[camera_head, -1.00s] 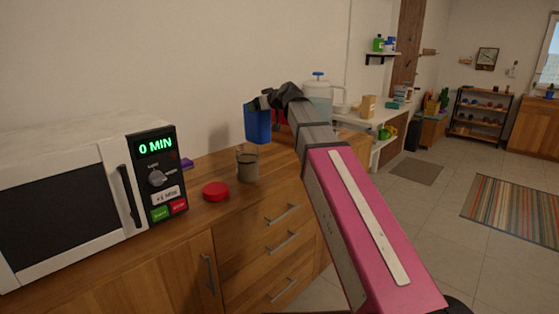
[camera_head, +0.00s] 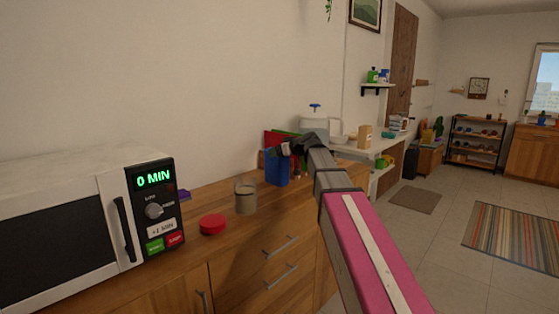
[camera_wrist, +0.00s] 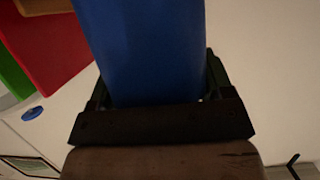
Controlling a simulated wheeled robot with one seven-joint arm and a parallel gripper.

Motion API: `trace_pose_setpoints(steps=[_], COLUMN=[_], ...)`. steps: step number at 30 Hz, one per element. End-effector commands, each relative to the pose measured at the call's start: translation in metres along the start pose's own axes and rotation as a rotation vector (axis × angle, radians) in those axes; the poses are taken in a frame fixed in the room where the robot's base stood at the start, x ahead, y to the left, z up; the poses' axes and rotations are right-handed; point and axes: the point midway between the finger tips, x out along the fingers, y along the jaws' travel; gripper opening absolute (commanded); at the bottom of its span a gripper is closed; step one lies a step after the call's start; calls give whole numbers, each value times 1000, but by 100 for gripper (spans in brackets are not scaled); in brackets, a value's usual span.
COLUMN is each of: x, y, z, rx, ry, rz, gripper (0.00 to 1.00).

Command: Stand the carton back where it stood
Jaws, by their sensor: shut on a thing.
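The blue carton (camera_head: 276,169) is upright near the back of the wooden counter, right of a glass jar. My gripper (camera_head: 292,147) is shut on its upper part. In the wrist view the carton (camera_wrist: 140,50) fills the space between the jaws (camera_wrist: 155,105). The carton's base is close to the counter top; I cannot tell whether it touches. My arm and the jaws hide part of its right side.
The glass jar (camera_head: 245,197) and a red lid (camera_head: 212,224) stand left of the carton. A microwave (camera_head: 60,235) is further left. Red (camera_wrist: 55,50) and green (camera_wrist: 10,75) boards stand close behind the carton. The counter (camera_head: 235,235) is clear in front.

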Motion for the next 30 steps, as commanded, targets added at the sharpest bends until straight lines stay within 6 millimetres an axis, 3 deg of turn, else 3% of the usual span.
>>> trace_pose_setpoints(steps=[7, 19, 20, 21, 30], x=[10, 12, 12, 12, 12], y=[-1, 0, 0, 0, 0], z=[29, 34, 34, 34, 33], rx=[2, 1, 0, 0, 0], ry=[0, 0, 0, 0, 0], rz=[-1, 0, 0, 0, 0], gripper=[22, 22, 83, 96, 99])
